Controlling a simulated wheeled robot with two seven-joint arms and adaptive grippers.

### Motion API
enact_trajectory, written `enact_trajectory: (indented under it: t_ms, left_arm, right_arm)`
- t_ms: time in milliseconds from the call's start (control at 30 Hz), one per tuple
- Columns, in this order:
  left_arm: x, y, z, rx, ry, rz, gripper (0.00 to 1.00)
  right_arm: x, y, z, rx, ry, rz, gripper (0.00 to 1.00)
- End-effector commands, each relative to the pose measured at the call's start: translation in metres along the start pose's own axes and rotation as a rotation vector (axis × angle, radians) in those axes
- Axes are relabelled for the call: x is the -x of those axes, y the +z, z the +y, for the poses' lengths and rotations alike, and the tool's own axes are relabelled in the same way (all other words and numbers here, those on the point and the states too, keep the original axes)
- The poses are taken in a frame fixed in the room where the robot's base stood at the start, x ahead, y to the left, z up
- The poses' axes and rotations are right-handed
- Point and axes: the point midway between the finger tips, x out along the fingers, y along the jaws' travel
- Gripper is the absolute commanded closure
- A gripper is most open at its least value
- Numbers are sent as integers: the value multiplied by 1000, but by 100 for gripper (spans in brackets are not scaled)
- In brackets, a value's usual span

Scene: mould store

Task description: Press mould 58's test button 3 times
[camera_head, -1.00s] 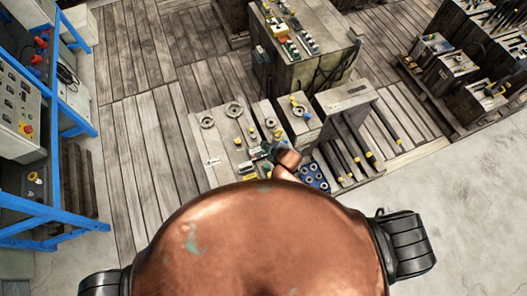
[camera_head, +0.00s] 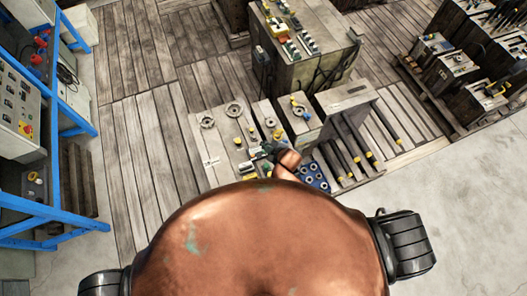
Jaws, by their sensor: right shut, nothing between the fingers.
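My right gripper (camera_head: 262,152) shows small and dark beyond my copper-coloured body, at the end of a short visible piece of my arm. It is shut and empty. It is over or against the near right part of a grey mould block (camera_head: 219,167) with round rings and yellow fittings on top. I cannot tell if the fingertips touch it. No number 58 is readable on any mould, and I cannot make out the test button. My left gripper is not in view.
A grey mould with dark rods (camera_head: 345,98) and a blue part with round holes (camera_head: 313,176) lie to the right. A larger mould block (camera_head: 300,72) stands behind. Blue shelving and a control box (camera_head: 20,112) are at left. The plank floor (camera_head: 150,130) between is clear.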

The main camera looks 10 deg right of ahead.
Motion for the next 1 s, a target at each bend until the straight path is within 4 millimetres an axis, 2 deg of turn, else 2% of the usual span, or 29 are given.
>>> enact_trajectory:
  t_ms: [400,467,567,667,900,1000]
  left_arm:
    - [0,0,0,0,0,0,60]
    - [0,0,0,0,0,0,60]
    - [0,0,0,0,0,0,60]
    - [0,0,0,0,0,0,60]
    - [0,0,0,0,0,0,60]
    - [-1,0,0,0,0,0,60]
  right_arm:
    - [1,0,0,-5,0,-2,100]
    - [5,2,-1,-24,-2,-7,100]
    - [22,10,-4,-102,-7,-35,100]
    - [55,28,-7,-238,-11,-91,100]
    - [168,96,-13,-612,-2,-279,100]
    - [208,119,-18,-721,9,-344,100]
